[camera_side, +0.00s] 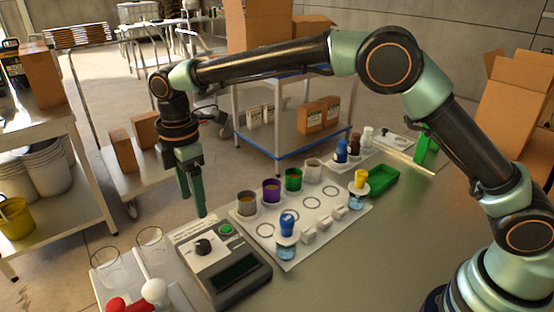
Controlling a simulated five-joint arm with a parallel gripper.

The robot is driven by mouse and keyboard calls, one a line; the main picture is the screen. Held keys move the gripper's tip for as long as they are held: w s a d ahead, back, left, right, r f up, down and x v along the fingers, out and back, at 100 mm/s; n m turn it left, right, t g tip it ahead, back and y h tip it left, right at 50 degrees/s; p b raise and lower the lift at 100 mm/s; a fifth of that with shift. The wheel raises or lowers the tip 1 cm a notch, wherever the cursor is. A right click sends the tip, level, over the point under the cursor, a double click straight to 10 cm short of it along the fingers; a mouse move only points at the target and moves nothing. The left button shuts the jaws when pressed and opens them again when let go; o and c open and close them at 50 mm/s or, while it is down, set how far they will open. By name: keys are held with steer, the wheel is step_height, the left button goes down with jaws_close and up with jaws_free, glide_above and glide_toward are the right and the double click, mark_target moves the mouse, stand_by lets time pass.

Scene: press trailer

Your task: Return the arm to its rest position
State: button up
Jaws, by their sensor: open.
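My gripper (192,192) hangs from the outstretched arm at the left of the side view. Its green fingers point down, and it is open and empty. It is above and behind a grey device (222,262) with a black knob, a green button and a dark display. In the picture the fingertips end just above the device's far edge; whether they touch it I cannot tell. My arm reaches from the lower right, up and across to the left.
A white board (330,222) holds several coloured cups, a blue-topped bottle (287,228) and a yellow-topped bottle (359,181). A green tray (381,181) lies beside it. Clear glasses (151,244) stand at the left. The bench's front middle (350,275) is clear.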

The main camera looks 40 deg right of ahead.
steer(key=s+d+r+m+t, duration=0.1)
steer(key=s+d+r+m, duration=0.2)
steer(key=d+r+m, duration=0.4)
steer(key=s+d+r+m+t, duration=0.2)
steer(key=s+d+r, duration=0.15)
steer(key=d, duration=0.55)
steer(key=s+d+f+m+t, duration=0.1)
steer(key=s+d+m+t, duration=0.1)
steer(key=s+d+m, duration=0.7)
steer(key=shift+s+d+f+t, duration=0.15)
steer(key=shift+s+d+t, duration=0.15)
steer(key=shift+s+d, duration=0.75)
steer(key=shift+s+a, duration=0.2)
